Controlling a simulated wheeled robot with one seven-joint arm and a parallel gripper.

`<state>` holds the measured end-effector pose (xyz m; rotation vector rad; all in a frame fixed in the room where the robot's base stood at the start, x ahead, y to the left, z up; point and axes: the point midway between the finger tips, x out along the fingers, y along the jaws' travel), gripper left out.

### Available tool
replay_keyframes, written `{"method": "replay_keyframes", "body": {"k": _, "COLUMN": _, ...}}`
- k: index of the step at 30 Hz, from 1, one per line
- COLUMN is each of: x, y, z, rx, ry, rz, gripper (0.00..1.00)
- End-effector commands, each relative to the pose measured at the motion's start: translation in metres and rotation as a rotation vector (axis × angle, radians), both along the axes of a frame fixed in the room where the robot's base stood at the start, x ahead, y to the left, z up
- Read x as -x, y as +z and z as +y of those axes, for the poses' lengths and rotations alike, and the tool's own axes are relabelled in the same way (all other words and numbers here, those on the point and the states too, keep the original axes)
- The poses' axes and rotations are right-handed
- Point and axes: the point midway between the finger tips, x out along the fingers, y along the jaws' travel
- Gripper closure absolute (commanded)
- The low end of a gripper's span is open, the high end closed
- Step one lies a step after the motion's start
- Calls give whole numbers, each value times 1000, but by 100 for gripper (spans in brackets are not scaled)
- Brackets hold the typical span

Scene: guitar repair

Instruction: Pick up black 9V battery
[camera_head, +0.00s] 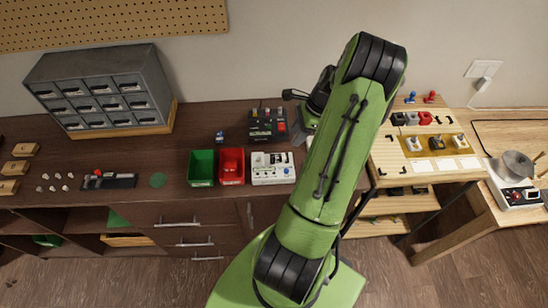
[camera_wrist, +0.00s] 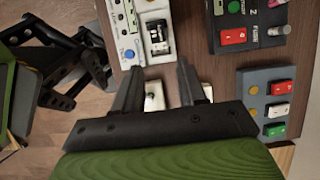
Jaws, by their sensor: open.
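In the wrist view my gripper (camera_wrist: 158,72) is open and empty, its two dark fingers apart and pointing up the picture. A small black block with pale markings (camera_wrist: 158,38) sits in a slot of a white panel device (camera_wrist: 128,22), just beyond the fingertips. It may be the black 9V battery, but I cannot tell for sure. Small white pieces (camera_wrist: 153,96) show between and beside the fingers, partly hidden. In the head view the white device (camera_head: 272,175) lies on the dark bench, left of my arm. My arm hides most of the gripper there.
A black control box (camera_head: 267,124) stands behind the white device. A red bin (camera_head: 231,167) and green bin (camera_head: 202,168) stand to its left. A grey box with coloured switches (camera_wrist: 266,98) is right of the fingers. A wooden stand (camera_head: 440,172) is at right.

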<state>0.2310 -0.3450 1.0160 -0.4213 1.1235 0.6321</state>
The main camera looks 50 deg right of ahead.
Motion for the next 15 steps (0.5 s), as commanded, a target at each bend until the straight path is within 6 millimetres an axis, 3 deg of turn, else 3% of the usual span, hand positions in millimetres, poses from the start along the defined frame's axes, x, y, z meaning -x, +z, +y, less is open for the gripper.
{"method": "replay_keyframes", "body": {"k": 4, "x": -11, "y": -36, "z": 11, "rx": -4, "ry": 3, "rz": 2, "gripper": 59}}
{"method": "replay_keyframes", "body": {"k": 15, "x": -27, "y": -87, "z": 30, "rx": -2, "ry": 5, "rz": 1, "gripper": 59}}
